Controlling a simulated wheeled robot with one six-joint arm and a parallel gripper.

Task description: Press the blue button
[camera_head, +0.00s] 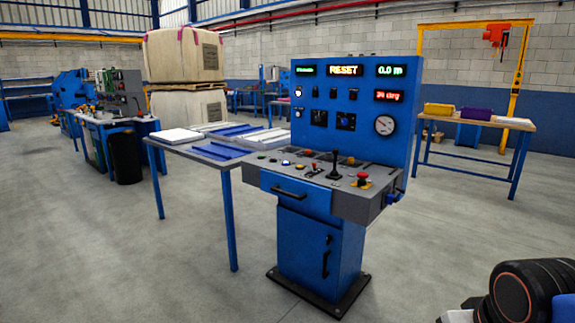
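The blue control console (320,240) stands in the middle, with a sloped grey desk (330,185) and an upright blue panel (375,80) behind it. The desk carries a row of small buttons (285,163), a black joystick (334,165) and a red mushroom button (362,177). A blue knob-like part (391,198) sticks out at the desk's right side. I cannot tell for certain which small control is the blue button. Part of my arm shows at the bottom right corner, apart from the console. My gripper is not in view.
A table with white and blue panels (222,150) adjoins the console's left side. A wooden-topped table with coloured bins (477,113) stands at the back right. A black bin (124,158) and workbench are at the left. Open floor (430,260) lies right of the console.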

